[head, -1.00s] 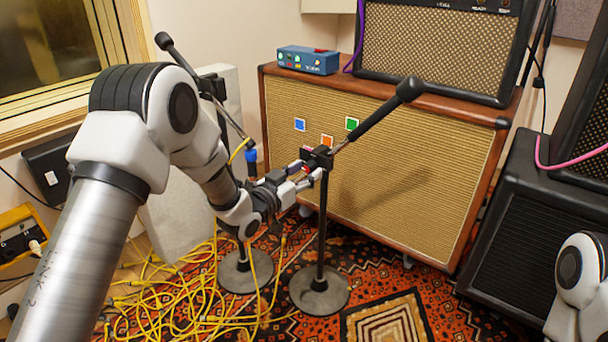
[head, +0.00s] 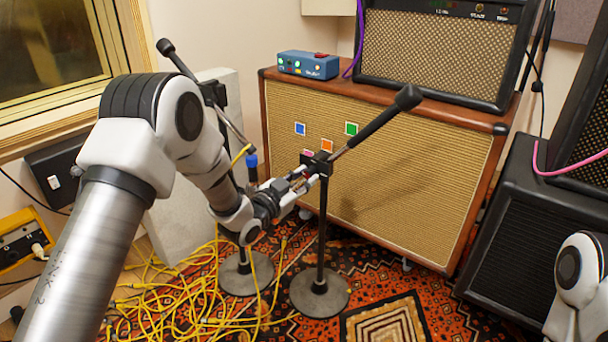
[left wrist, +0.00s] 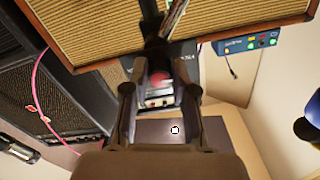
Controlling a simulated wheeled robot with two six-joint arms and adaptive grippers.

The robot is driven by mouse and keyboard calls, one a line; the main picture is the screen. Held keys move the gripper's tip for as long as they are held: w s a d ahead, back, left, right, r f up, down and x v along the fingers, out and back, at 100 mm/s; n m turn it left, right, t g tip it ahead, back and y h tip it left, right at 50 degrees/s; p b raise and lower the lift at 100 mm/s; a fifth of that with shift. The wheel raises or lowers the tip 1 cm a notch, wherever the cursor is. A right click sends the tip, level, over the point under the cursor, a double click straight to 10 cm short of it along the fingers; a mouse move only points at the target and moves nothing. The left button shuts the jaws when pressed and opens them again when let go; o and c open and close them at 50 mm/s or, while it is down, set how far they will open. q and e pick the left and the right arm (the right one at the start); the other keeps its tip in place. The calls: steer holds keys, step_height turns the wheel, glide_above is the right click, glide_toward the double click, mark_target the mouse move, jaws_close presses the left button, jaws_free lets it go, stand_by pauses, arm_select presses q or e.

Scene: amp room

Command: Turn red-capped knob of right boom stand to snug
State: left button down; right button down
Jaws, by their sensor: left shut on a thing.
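The right boom stand (head: 321,230) stands upright on a round base, with its boom (head: 375,124) slanting up to the right. Its clamp (head: 318,163) is at the top of the pole. My left gripper (head: 311,179) reaches the clamp from the left and is shut on the knob there. In the left wrist view the red-capped knob (left wrist: 159,79) sits between the two fingers of the left gripper (left wrist: 160,92). In the head view the fingers mostly hide the knob. My right gripper is out of view.
A left boom stand (head: 246,262) with a blue knob (head: 251,160) stands close behind my left wrist. Yellow cables (head: 190,300) lie tangled on the patterned rug. A large speaker cabinet (head: 400,190) stands just behind the right stand, and a black amp (head: 500,240) is at right.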

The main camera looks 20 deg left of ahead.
arm_select(q)
steer(key=m+p, duration=0.1)
steer(key=m, duration=0.2)
steer(key=shift+r+m+p, duration=0.15)
steer(key=shift+m+p, duration=0.15)
steer(key=shift+m, duration=0.1)
steer(key=m+p, duration=0.1)
steer(key=m, duration=0.2)
steer(key=shift+a+m, duration=0.1)
steer(key=shift+m, duration=0.2)
steer(key=m+p, duration=0.1)
steer(key=m, duration=0.2)
steer(key=shift+m+p, duration=0.75)
steer(key=shift+m, duration=1.15)
steer(key=c, duration=0.9)
jaws_free()
steer(key=shift+w, duration=0.1)
steer(key=shift+c, duration=0.2)
